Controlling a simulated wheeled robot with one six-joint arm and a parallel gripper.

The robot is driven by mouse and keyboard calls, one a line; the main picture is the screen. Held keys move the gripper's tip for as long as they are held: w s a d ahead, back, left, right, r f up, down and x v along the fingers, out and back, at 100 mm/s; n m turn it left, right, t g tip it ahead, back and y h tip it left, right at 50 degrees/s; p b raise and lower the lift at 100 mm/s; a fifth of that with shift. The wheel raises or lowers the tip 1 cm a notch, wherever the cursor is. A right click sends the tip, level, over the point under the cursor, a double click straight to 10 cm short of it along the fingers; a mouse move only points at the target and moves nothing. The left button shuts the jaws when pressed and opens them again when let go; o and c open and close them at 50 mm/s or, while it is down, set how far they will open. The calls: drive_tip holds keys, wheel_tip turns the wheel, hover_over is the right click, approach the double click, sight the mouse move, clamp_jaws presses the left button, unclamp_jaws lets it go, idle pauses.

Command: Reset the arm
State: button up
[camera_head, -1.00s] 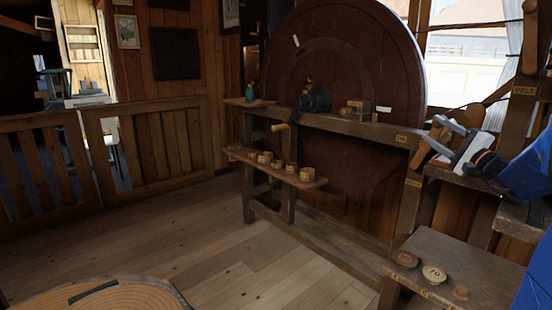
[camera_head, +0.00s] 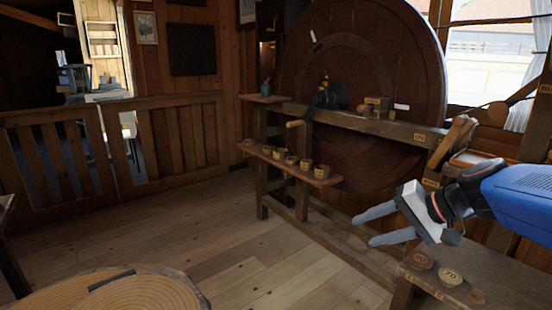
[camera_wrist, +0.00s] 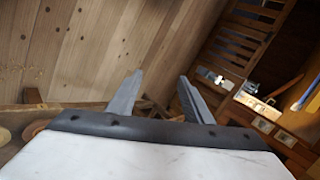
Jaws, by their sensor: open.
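My gripper (camera_head: 384,225) is at the right of the head view, on the end of my blue arm. Its two grey fingers are apart, point left, and have nothing between them. It is in front of the wooden lathe bench and above the near end of a low wooden stool. In the wrist view my gripper (camera_wrist: 158,95) also shows spread, empty fingers, with floor boards and dark wooden parts beyond them.
A large dark red wheel (camera_head: 385,80) stands behind the lathe bench (camera_head: 375,127). A shelf (camera_head: 320,179) holds several small turned pieces. The stool (camera_head: 520,288) carries round discs (camera_head: 448,276). A sawn log top (camera_head: 150,292) is at front left. Floor in the middle is clear.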

drive_tip(key=s+d+f+n+h, duration=0.2)
drive_tip(key=s+d+f+h, duration=0.1)
drive_tip(key=s, duration=0.5)
drive_tip(key=s+d+f+n+g+h, duration=0.1)
drive_tip(key=s+d+f+n+h, duration=0.2)
drive_tip(key=s+f, duration=0.4)
drive_tip(key=shift+s+h, duration=0.85)
drive_tip(key=shift+h, duration=0.05)
drive_tip(key=shift+d, duration=0.1)
